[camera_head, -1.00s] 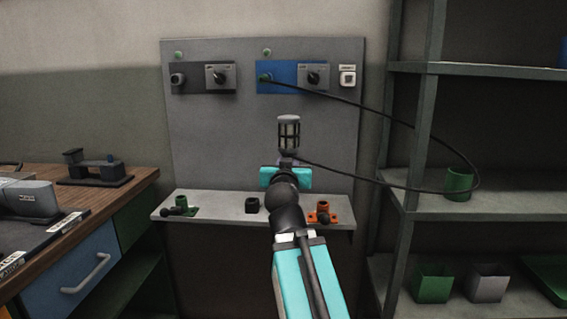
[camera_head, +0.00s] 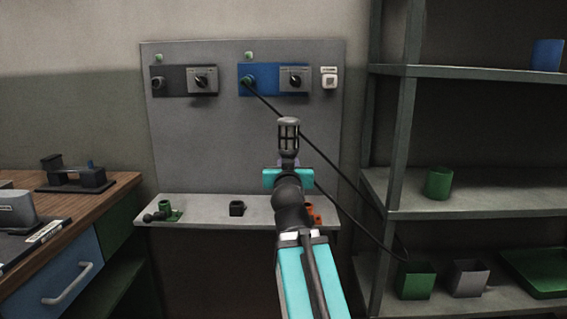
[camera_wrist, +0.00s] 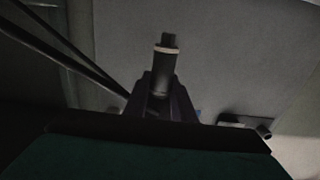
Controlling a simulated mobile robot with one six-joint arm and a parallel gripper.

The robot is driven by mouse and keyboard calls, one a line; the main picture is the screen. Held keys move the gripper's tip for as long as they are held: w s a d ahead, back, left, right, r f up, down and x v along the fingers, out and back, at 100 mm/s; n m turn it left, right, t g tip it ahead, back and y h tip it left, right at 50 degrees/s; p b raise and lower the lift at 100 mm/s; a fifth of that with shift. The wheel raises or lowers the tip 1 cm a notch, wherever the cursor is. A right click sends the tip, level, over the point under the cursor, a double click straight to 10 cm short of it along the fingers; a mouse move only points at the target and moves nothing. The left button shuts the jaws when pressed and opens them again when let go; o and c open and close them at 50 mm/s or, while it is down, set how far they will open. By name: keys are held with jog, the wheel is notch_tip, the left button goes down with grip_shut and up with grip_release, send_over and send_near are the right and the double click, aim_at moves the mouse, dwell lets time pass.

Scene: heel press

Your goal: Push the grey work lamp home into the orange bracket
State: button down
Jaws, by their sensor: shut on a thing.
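The grey work lamp (camera_head: 289,138), with a dark caged head and a grey cap, stands upright in front of the grey panel. My gripper (camera_head: 288,164) is shut on its lower part, above the ledge. In the wrist view, my gripper's dark fingers (camera_wrist: 160,104) close around the lamp (camera_wrist: 163,65). The orange bracket (camera_head: 316,216) is on the right part of the ledge, mostly hidden behind my arm. The lamp is apart from it.
A black cable (camera_head: 345,195) runs from the blue socket box (camera_head: 262,78) and loops past the shelf unit (camera_head: 440,212) towards the lamp. The ledge (camera_head: 205,212) also carries a green bracket (camera_head: 170,210) and a black holder (camera_head: 237,208). A wooden bench (camera_head: 120,183) stands at the left.

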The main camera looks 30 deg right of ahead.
jog(key=s+d+p, duration=0.1)
jog(key=d+p, duration=0.2)
jog(key=d, duration=0.3)
jog(key=shift+s+d, duration=0.15)
jog(key=shift+s, duration=0.2)
dwell(0.5)
jog(key=shift+f+b, duration=4.7)
jog(key=shift+b, duration=0.05)
dwell(1.8)
